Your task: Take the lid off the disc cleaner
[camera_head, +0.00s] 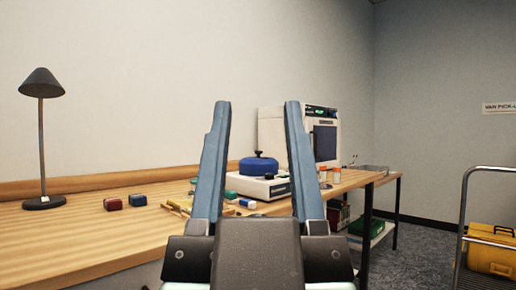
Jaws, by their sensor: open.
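The disc cleaner (268,186) appears to be the low white machine on the wooden bench, seen between my gripper's fingers.
A lamp (42,110) stands at the left of the bench (70,235). A metal-framed cart (466,200) and yellow case (492,250) are at the right.

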